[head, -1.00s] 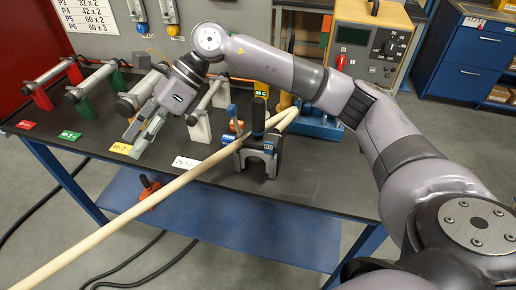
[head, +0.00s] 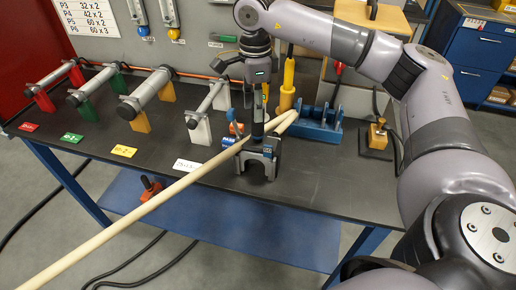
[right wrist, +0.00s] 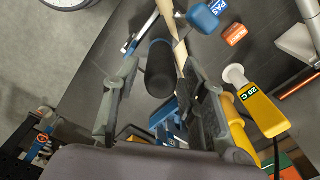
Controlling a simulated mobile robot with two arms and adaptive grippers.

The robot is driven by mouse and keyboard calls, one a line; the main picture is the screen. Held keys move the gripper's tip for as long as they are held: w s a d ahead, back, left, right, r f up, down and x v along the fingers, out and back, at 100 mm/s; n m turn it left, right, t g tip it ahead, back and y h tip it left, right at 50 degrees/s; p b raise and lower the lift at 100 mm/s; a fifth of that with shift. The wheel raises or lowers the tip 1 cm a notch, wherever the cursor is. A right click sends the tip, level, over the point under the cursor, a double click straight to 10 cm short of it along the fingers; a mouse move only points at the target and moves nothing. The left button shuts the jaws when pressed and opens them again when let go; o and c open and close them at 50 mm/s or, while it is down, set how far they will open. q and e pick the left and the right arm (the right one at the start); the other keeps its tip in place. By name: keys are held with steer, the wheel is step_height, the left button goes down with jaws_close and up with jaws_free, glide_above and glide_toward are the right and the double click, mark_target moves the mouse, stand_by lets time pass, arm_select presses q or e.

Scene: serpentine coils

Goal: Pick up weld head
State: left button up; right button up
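The weld head appears to be the blue-grey, fork-shaped tool (head: 259,165) with an upright black handle, standing near the front edge of the bench. In the right wrist view its black handle (right wrist: 160,72) lies between the fingers. My right gripper (head: 257,103) points down from above at the handle. It also shows in the right wrist view (right wrist: 160,90), open, with a finger on each side of the handle and visible gaps. The fingers partly hide the handle in the head view. My left gripper is not in view.
A long beige pole (head: 130,215) crosses the bench front and passes close by the tool. A yellow tool (head: 288,85) and a blue rack (head: 318,128) stand behind to the right. Several tubes on coloured stands, including a white one (head: 200,125), fill the left.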

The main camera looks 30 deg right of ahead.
mark_target(257, 127)
step_height(257, 127, down, 2)
steer(key=shift+f, duration=0.25)
steer(key=f+p, duration=0.2)
steer(key=f, duration=0.2)
steer(key=shift+d+p, duration=0.35)
steer(key=shift+p, duration=0.05)
steer(key=shift+f, duration=0.65)
steer(key=shift+c, duration=0.6)
jaws_close()
steer(key=shift+w+r, duration=0.15)
steer(key=shift+w, duration=0.05)
